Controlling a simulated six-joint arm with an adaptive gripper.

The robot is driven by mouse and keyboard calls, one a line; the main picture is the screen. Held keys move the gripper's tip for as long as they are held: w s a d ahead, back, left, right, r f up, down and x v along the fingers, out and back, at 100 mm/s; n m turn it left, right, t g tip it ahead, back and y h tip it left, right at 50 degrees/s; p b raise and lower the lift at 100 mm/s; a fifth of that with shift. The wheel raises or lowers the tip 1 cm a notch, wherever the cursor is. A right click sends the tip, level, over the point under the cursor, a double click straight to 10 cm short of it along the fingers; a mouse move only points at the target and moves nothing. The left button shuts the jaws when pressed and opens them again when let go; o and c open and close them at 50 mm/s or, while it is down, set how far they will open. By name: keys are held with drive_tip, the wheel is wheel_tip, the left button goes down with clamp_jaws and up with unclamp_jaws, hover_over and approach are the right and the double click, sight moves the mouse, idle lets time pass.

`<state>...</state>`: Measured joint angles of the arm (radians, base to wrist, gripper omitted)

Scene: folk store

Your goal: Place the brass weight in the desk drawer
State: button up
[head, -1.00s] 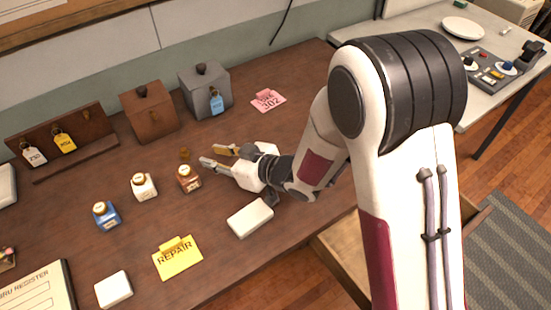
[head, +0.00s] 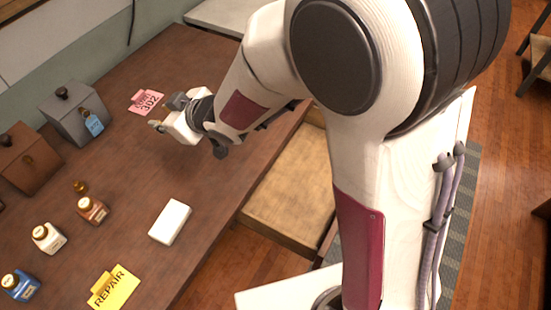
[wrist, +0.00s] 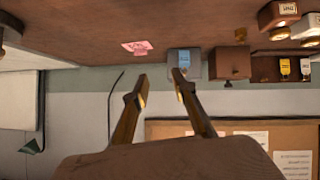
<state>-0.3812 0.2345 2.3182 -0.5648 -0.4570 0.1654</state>
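The small brass weight (head: 80,186) stands on the desk beside a brown bottle, left of centre in the head view. It shows small near the top right of the wrist view (wrist: 240,33). My gripper (head: 165,112) is over the desk near the pink tag, well to the right of and beyond the weight. In the wrist view its two fingers (wrist: 160,78) are apart with nothing between them. The desk drawer (head: 291,195) is pulled out at the desk's front edge; its visible floor is bare. My arm hides part of it.
A grey box (head: 72,116) and a brown box (head: 28,160) stand along the wall side. A brown bottle (head: 92,209), a white bottle (head: 48,238) and a blue bottle (head: 20,285) stand nearby. A white block (head: 170,221) and yellow repair tag (head: 114,287) lie toward the front.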

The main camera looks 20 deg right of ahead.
drive_tip(key=s+d+r+m+h, duration=0.3)
drive_tip(key=d+r, duration=0.1)
drive_tip(key=d, duration=0.6)
drive_tip(key=s+d+r+m+h, duration=0.2)
drive_tip(key=s+d+r+h, duration=0.15)
drive_tip(key=d, duration=0.55)
drive_tip(key=s+d+m+g, duration=0.1)
drive_tip(key=s+d, duration=0.3)
drive_tip(key=s, duration=0.6)
drive_tip(key=s+d+r+m+g, duration=0.1)
drive_tip(key=s+d+m+g, duration=0.1)
drive_tip(key=s, duration=0.9)
drive_tip(key=shift+d+m, duration=0.9)
drive_tip(key=shift+h, duration=0.25)
drive_tip(key=o, duration=0.4)
